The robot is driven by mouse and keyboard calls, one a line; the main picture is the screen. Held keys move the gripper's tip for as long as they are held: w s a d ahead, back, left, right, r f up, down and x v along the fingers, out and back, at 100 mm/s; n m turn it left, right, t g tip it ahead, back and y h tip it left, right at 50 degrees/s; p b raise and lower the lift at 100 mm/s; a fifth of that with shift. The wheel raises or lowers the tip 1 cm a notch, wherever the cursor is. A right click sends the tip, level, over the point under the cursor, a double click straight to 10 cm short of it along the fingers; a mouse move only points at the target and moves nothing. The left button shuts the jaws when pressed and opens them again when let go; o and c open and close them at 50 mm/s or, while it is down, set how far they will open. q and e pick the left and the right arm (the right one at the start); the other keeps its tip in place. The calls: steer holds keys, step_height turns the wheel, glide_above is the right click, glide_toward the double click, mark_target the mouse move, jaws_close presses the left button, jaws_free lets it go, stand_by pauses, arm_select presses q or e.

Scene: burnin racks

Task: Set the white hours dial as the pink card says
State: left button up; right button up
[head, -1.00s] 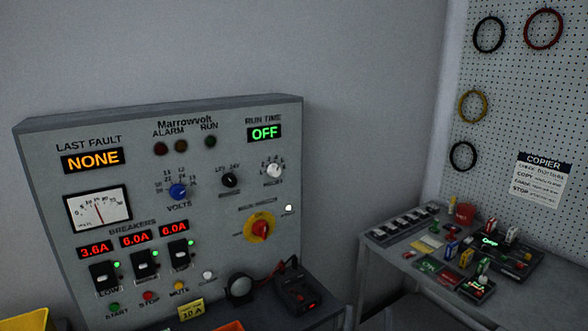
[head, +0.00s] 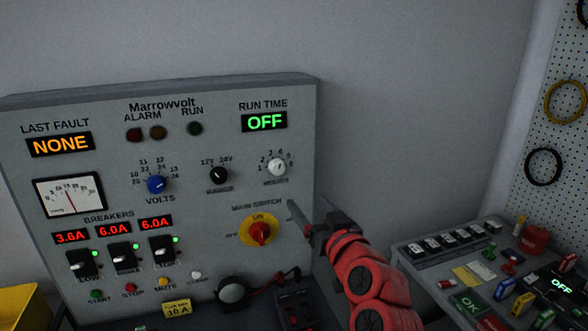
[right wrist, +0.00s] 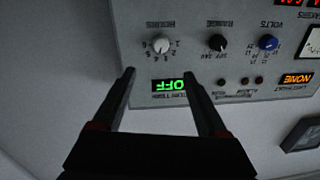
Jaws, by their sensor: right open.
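The white hours dial (head: 277,167) is on the upper right of the grey panel, under the RUN TIME display (head: 264,122), which reads OFF. Its printed numbers are small, and I cannot tell its exact setting. In the right wrist view the dial (right wrist: 161,44) appears upside down, beyond my fingertips. My right gripper (head: 308,207) is open and empty, below and right of the dial and apart from it. Its two fingers (right wrist: 155,72) show spread in the wrist view. I cannot make out a pink card in these frames. My left gripper is not in view.
A black range knob (head: 219,175) and a blue volts knob (head: 157,184) sit left of the dial. The red and yellow main switch (head: 259,231) is below it. Breakers and buttons fill the lower panel. A cluttered bench (head: 415,247) stands at the right.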

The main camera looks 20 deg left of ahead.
mark_target(279, 170)
steer(key=p+x, duration=0.2)
steer(key=x, duration=0.3)
steer(key=p+x, duration=0.2)
steer(key=x, duration=0.3)
steer(key=p+x, duration=0.2)
steer(key=x, duration=0.3)
steer(key=shift+a+r+p, duration=0.3)
steer(key=shift+a+p, duration=0.1)
steer(key=shift+w+a+f+p, duration=0.2)
steer(key=shift+w+a+p, duration=0.15)
steer(key=shift+w, duration=0.4)
jaws_close()
